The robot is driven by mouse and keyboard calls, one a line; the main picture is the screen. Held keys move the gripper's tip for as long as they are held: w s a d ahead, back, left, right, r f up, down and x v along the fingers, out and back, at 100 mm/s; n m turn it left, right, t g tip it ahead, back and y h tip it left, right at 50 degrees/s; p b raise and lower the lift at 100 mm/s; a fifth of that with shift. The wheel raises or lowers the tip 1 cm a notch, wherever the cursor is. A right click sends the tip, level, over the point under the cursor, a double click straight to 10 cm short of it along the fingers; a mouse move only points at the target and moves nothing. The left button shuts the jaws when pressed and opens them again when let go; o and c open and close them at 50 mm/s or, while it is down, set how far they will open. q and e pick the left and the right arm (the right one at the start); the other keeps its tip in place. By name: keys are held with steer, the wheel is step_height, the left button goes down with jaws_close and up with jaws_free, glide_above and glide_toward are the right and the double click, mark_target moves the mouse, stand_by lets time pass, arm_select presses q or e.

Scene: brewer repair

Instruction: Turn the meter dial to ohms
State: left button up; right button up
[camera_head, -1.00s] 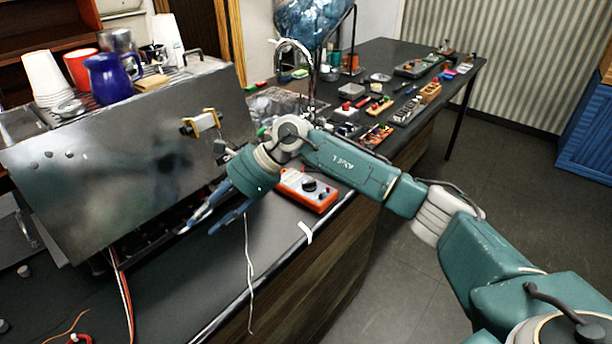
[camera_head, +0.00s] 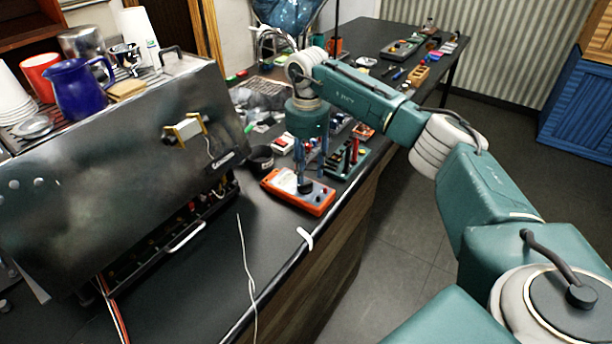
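The orange meter (camera_head: 290,196) with a pale face lies flat on the dark bench near its front edge. Its black dial (camera_head: 305,187) is on the right part of the face. My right gripper (camera_head: 308,178) points straight down over the meter. Its two blue fingers stand apart, with the tips close to the dial. I cannot tell whether they touch it, and the dial marking is too small to read. My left gripper is not in view.
The brewer (camera_head: 110,170), with a blue pitcher (camera_head: 78,86) on top, stands left of the meter. A black cup (camera_head: 261,158) stands behind the meter. A green tray (camera_head: 345,160) is close on its right. The bench in front of the brewer is mostly clear, with a white cable (camera_head: 246,270).

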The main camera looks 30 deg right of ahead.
mark_target(305, 184)
steer(key=f, duration=0.3)
steer(key=shift+w+f+p, duration=0.15)
steer(key=shift+w+p, duration=0.15)
steer(key=shift+w, duration=0.1)
steer(key=shift+s+f, duration=0.1)
steer(key=shift+f, duration=0.65)
steer(key=shift+c, duration=0.5)
jaws_close()
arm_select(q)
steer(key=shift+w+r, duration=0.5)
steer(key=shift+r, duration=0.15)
